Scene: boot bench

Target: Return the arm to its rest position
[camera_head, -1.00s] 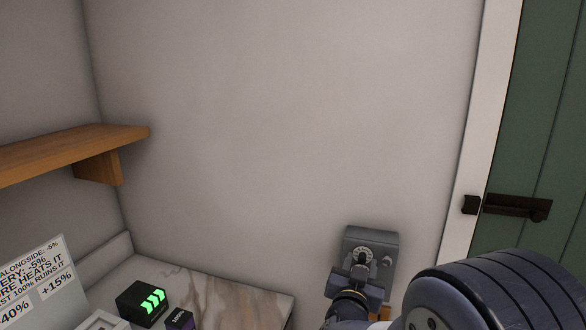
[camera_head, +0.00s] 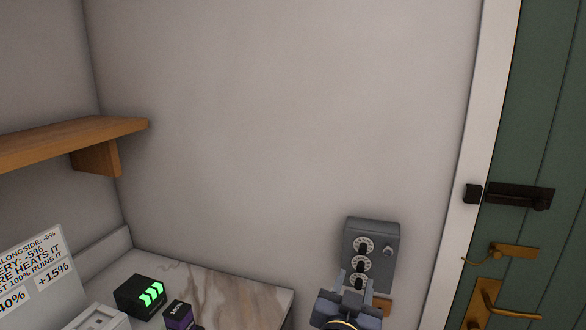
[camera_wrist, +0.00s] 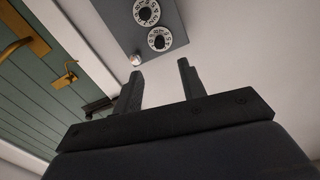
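My gripper (camera_head: 352,288) is at the lower right of the head view, in front of and just below the grey dial box on the wall. In the wrist view my gripper (camera_wrist: 158,85) shows two dark fingers standing apart with nothing between them. The grey box (camera_head: 385,270) has a column of round white-ringed dials and a small knob at its right. In the wrist view the box (camera_wrist: 118,25) is beyond the fingertips, with two dials and the round knob (camera_wrist: 135,59) showing. The fingers look apart from the box.
A green door (camera_head: 545,120) with a dark bolt (camera_head: 520,196), a brass latch (camera_head: 515,251) and a brass handle (camera_head: 500,305) is at the right. A marble counter (camera_head: 235,300) holds a black box (camera_head: 138,297) and a purple box (camera_head: 180,316). A wooden shelf (camera_head: 70,138) juts out at left.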

